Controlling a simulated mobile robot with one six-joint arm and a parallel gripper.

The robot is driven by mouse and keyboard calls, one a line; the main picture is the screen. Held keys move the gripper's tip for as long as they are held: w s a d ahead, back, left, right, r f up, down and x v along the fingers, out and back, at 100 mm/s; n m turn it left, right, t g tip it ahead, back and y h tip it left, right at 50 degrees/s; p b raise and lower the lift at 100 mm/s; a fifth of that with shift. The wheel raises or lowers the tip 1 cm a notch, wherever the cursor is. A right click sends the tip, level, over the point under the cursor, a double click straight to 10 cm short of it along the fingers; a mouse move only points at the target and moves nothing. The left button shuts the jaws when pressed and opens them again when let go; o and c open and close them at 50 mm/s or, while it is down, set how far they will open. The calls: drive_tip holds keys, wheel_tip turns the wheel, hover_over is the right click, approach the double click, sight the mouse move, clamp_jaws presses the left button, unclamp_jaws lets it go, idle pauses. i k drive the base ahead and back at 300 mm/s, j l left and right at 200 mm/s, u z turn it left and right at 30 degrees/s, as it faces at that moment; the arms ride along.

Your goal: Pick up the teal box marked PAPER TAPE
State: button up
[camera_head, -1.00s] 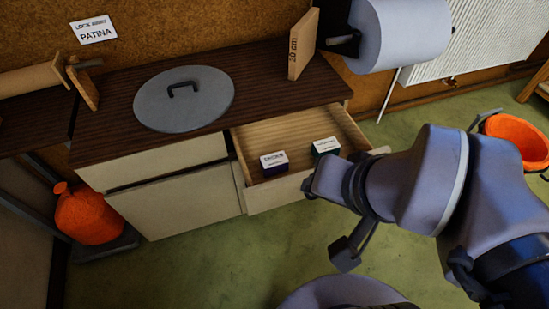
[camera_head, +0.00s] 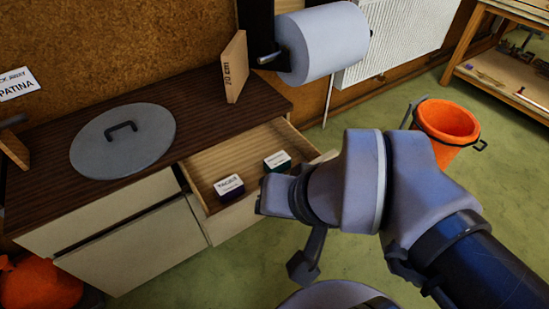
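The teal box (camera_head: 277,161) sits in the open drawer (camera_head: 232,216), towards its right side. It is dark teal with a white top whose lettering is too small to read. A purple box (camera_head: 229,186) with a white top stands to its left in the same drawer, apart from it. My gripper (camera_head: 276,198) is at the drawer's front right, just below the teal box in the picture, with no visible grip on it. My arm hides most of the gripper, so its fingers cannot be made out clearly.
The dark worktop above the drawer holds a round grey lid (camera_head: 123,140) and an upright wooden board marked 20 cm (camera_head: 235,67). A paper roll (camera_head: 323,42) hangs at the back. An orange bucket (camera_head: 447,122) stands to the right. Green floor (camera_head: 190,275) is open in front.

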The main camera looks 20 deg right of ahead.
sight(279, 162)
drive_tip(key=i+j+z, duration=0.2)
drive_tip(key=i+z, duration=0.15)
drive_tip(key=i+j+z, duration=0.35)
